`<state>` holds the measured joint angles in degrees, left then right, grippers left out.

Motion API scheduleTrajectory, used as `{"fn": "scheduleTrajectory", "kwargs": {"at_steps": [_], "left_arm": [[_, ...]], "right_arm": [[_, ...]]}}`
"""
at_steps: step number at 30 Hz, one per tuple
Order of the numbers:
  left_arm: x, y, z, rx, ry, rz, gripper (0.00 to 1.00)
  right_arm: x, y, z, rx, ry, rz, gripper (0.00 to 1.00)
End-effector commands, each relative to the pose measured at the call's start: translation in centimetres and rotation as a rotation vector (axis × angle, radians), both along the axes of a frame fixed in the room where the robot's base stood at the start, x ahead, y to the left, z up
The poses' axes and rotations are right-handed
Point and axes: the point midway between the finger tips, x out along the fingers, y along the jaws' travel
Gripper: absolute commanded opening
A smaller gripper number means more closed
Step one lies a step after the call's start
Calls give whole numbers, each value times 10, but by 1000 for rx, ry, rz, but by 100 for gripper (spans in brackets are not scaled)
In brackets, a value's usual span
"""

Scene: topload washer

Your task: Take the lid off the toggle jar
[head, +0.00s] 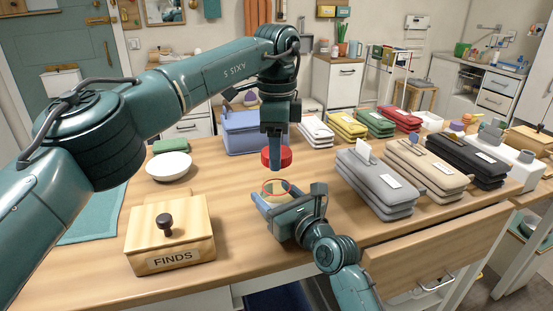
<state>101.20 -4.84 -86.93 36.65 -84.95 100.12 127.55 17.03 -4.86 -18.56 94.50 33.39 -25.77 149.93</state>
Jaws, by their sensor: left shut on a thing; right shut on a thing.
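The red lid (277,158) is off the jar and hangs a little above it. My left gripper (275,143) points down and is shut on the lid. The jar (276,188) is clear, with an open reddish rim and pale contents that are too small to make out. It stands on the wooden table, below the lid, with a gap between them. My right gripper (278,203) is shut on the jar from the front right and hides its lower part.
A wooden box marked FINDS (170,240) stands front left, with a white bowl (169,166) behind it. A blue case (240,133) stands behind the lid. Stacked grey cases (372,185) and other coloured cases fill the right. Bare table lies left of the jar.

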Motion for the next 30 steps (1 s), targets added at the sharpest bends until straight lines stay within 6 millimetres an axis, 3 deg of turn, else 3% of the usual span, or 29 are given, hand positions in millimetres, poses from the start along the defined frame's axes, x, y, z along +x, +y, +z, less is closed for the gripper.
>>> {"fn": "scheduleTrajectory", "kwargs": {"at_steps": [8, 9, 17, 26, 30], "left_arm": [[0, 0, 6, 0, 0, 0, 26], [0, 0, 6, 0, 0, 0, 26], [0, 0, 6, 0, 0, 0, 26], [0, 0, 6, 0, 0, 1, 26], [0, 0, 8, 0, 0, 1, 26]], "right_arm": [[0, 0, -1, -1, 2, 1, 0], [0, 0, -1, -1, 2, 1, 66], [0, 0, -1, -1, 1, 0, 87], [-2, -2, 0, 1, 1, 0, 88], [-16, -10, -1, 0, 2, -1, 88]]}}
